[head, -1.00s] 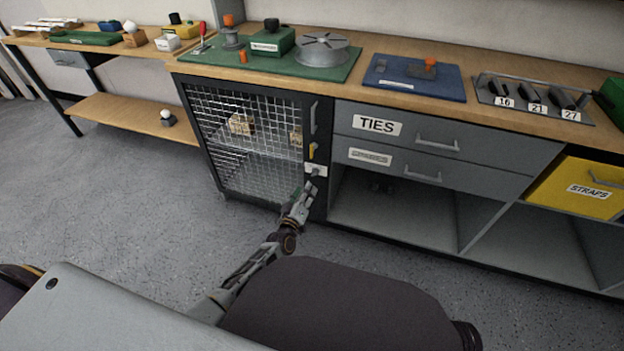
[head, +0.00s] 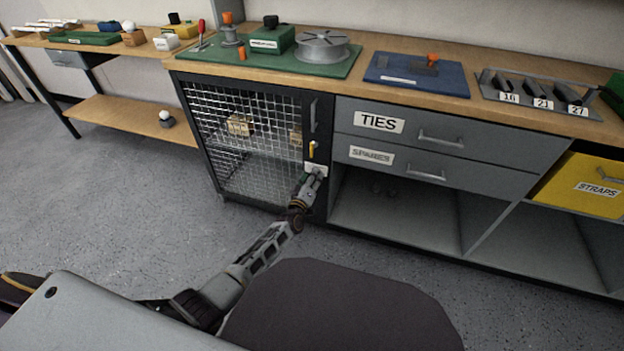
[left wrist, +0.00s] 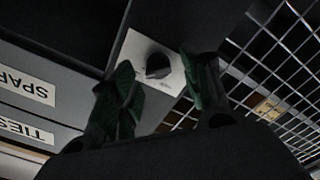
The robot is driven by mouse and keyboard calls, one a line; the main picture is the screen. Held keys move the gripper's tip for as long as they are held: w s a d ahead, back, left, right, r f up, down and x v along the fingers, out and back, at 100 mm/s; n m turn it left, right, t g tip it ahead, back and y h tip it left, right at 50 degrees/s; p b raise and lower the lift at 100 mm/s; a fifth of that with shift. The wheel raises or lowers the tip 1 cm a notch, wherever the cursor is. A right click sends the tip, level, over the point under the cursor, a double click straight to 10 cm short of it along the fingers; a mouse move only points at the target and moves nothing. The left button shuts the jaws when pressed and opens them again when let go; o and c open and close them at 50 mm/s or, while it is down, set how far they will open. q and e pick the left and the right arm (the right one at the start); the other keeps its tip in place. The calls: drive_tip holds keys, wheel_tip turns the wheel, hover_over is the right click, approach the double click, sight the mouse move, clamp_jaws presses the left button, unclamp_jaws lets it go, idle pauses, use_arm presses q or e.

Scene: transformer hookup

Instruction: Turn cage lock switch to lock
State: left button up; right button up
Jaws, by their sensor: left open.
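The cage (head: 240,140) is a black-framed cabinet with a wire mesh door under the workbench. Its lock switch is a black knob (left wrist: 157,66) on a white plate (left wrist: 140,52), shown in the left wrist view. In the head view the plate (head: 316,168) sits on the door's right frame, below a yellow piece (head: 312,149), with the knob hidden by my gripper. My left gripper (head: 314,177) is at the plate. In the left wrist view its green fingertips (left wrist: 157,82) are open, one on each side of the knob, apart from it. My right gripper is not in view.
The door handle (head: 313,115) stands above the switch. Grey drawers marked TIES (head: 440,135) and SPARES (head: 420,168) are to the right, above an open shelf. The floor (head: 130,210) left of my arm is clear. Small boxes (head: 240,125) sit inside the cage.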

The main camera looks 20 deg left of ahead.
use_arm(q)
drive_tip(key=shift+w, duration=0.2)
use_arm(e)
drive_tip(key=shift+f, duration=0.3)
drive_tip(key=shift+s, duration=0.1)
use_arm(q)
drive_tip(key=c, duration=1)
drive_tip(key=shift+c, duration=0.2)
